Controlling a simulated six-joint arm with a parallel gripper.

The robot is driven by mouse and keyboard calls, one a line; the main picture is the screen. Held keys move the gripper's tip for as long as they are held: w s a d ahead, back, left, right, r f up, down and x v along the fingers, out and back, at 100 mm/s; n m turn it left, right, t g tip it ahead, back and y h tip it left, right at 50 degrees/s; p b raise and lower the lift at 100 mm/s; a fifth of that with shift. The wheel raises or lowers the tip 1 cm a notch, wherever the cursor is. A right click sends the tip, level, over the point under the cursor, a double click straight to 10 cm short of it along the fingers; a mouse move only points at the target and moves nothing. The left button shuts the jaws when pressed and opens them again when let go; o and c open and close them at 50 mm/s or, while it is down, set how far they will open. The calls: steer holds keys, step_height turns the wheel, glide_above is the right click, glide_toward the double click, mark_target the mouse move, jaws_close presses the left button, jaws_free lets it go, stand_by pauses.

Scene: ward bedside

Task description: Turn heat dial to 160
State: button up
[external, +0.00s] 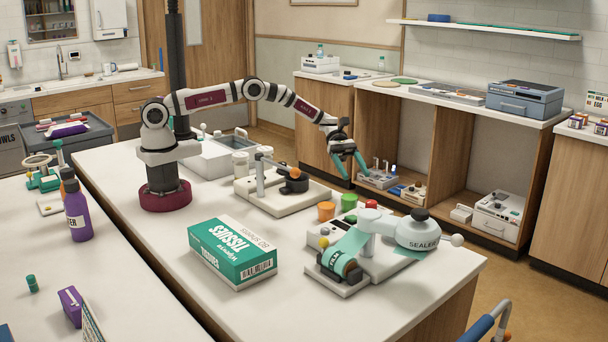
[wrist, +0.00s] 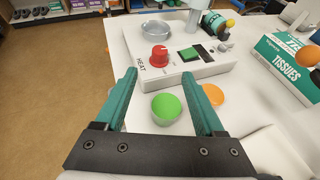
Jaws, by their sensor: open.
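The heat dial (wrist: 158,54) is a red knob on the pale base of the sealer (wrist: 205,66), beside the word HEAT in the wrist view. Its scale and setting are too small to read. In the external view the sealer (external: 417,233) stands at the table's right end, and a red knob (external: 371,204) shows behind its white arm. My gripper (external: 354,175) is open and empty, with green fingers pointing down, above and behind the sealer. In the wrist view the dial appears ahead, between the fingertips of my gripper (wrist: 160,76), apart from them.
A green cup (wrist: 166,108) and an orange cup (wrist: 213,95) stand close to the sealer, on my gripper's side. A tissue box (external: 231,252) lies left of the sealer.

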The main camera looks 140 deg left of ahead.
steer(key=shift+v, duration=1.2)
